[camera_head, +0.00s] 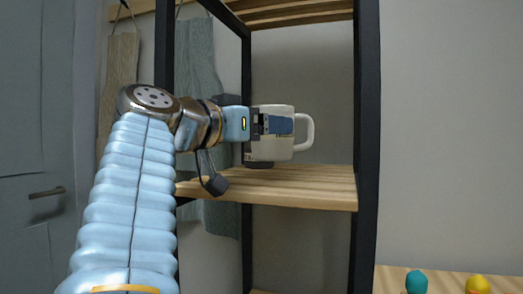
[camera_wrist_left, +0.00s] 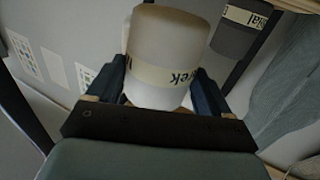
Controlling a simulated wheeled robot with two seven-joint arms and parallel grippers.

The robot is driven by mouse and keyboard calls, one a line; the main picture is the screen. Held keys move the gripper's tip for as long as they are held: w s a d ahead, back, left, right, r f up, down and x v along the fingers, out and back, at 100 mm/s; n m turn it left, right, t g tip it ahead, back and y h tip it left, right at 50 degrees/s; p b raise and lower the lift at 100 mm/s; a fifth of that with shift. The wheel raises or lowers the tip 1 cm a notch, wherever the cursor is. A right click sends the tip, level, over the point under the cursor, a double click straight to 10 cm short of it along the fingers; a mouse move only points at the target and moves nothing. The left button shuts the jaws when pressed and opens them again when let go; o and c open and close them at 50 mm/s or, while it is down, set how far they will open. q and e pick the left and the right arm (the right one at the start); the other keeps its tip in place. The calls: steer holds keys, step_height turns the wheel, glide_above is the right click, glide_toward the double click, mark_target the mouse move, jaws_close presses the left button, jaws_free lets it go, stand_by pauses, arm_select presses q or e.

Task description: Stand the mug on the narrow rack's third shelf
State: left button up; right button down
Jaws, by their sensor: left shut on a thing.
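The white mug (camera_head: 276,149) is upright above or on a wooden shelf (camera_head: 285,188) of the black-framed rack, with its handle to the right. I cannot tell whether its base touches the boards. My left gripper (camera_head: 276,125) reaches in from the left and is shut on the mug's side. In the left wrist view the mug (camera_wrist_left: 165,45) sits between the two fingers (camera_wrist_left: 165,90), and a pale band with partly hidden lettering runs around it. My right gripper is not in view.
A dark cup with a pale band (camera_wrist_left: 237,38) stands close to the mug; its dark base (camera_head: 259,164) shows behind it. Black posts (camera_head: 367,130) frame the shelf, with another slatted shelf (camera_head: 300,14) above. The shelf's right part is clear. Teal (camera_head: 416,282) and yellow (camera_head: 478,285) items sit lower right.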

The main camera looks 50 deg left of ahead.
mark_target(259, 149)
arm_select(q)
steer(key=shift+f+b, duration=0.35)
steer(key=shift+f, duration=1.55)
steer(key=o, duration=1.3)
steer(key=shift+c, duration=0.2)
steer(key=s+d+b, duration=0.1)
steer(key=s+b, duration=0.1)
steer(key=s, duration=1)
steer(key=shift+d, duration=0.15)
